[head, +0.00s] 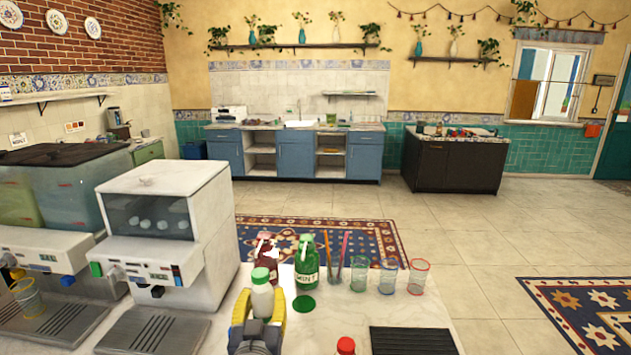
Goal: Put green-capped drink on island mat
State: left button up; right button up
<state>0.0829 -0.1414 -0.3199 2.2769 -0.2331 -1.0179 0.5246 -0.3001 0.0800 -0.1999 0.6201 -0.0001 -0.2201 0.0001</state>
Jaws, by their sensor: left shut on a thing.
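The green-capped drink (262,298) is a small pale bottle with a green cap, upright at the counter's near side. My left gripper (258,312) has yellow fingers on both sides of it and is shut on it. The lower part of the bottle is hidden by the gripper. A dark island (455,165) stands across the room at the right; I cannot make out a mat among the small things on its top. A black ribbed mat (412,341) lies on the near counter. My right gripper is not in view.
A red-capped bottle (346,346) is at the bottom edge. Behind the drink stand a dark red bottle (267,258), a green bottle (307,265) and several coloured glasses (388,277). A white drink machine (165,235) is close at left. Tiled floor (480,240) is open toward the island.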

pick_arm(q)
jog(key=s+d+f+h, duration=0.1)
jog(key=s+d+f, duration=0.2)
jog(key=d+f, duration=0.1)
notch_tip(320, 180, up, 10)
jog(key=s+d+m+h, duration=0.2)
jog(key=m+h, duration=0.1)
jog(key=shift+s+d+r+h, duration=0.15)
jog(key=shift+s+h, duration=0.15)
jog(key=shift+h, duration=0.1)
notch_tip(320, 180, down, 20)
jog(key=shift+r, duration=0.2)
dwell(0.6)
jog(key=shift+f, duration=0.2)
jog(key=o, duration=1.4)
jog(key=shift+c, duration=0.2)
